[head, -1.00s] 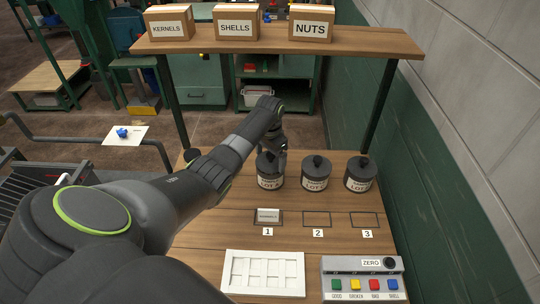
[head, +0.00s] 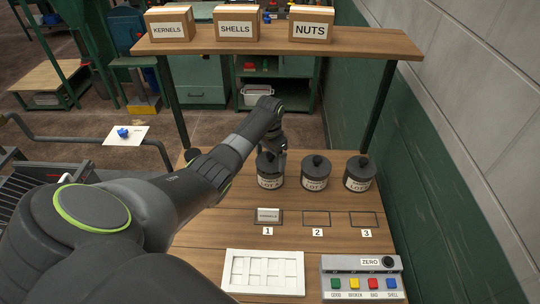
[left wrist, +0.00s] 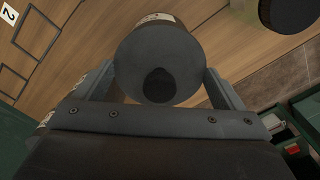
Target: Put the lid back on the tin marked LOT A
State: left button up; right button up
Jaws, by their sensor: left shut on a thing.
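Three dark tins with white labels stand in a row on the wooden bench: left tin (head: 270,182), middle tin (head: 316,182), right tin (head: 359,184). The labels show LOT, but I cannot read the last letters surely. My left gripper (head: 271,153) is over the left tin. In the left wrist view its fingers (left wrist: 158,88) are on either side of a round dark lid (left wrist: 155,45) with a darker knob, shut on it. The lid is at the left tin's top; I cannot tell whether it is fully seated. The middle and right tins have knobbed lids on. My right gripper is not in view.
A white tray (head: 231,286) and a button box (head: 347,267) are nearer. A shelf (head: 276,44) with boxes stands behind. A dark round shape (left wrist: 290,10) shows in the wrist view.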

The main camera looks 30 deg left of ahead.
pick_arm(q)
jog(key=shift+p, duration=0.35)
dwell(0.4)
dwell(0.6)
jog(key=shift+f+p, duration=0.15)
jog(key=shift+p, duration=0.2)
dwell(0.6)
dwell(0.4)
jog(key=o, duration=0.7)
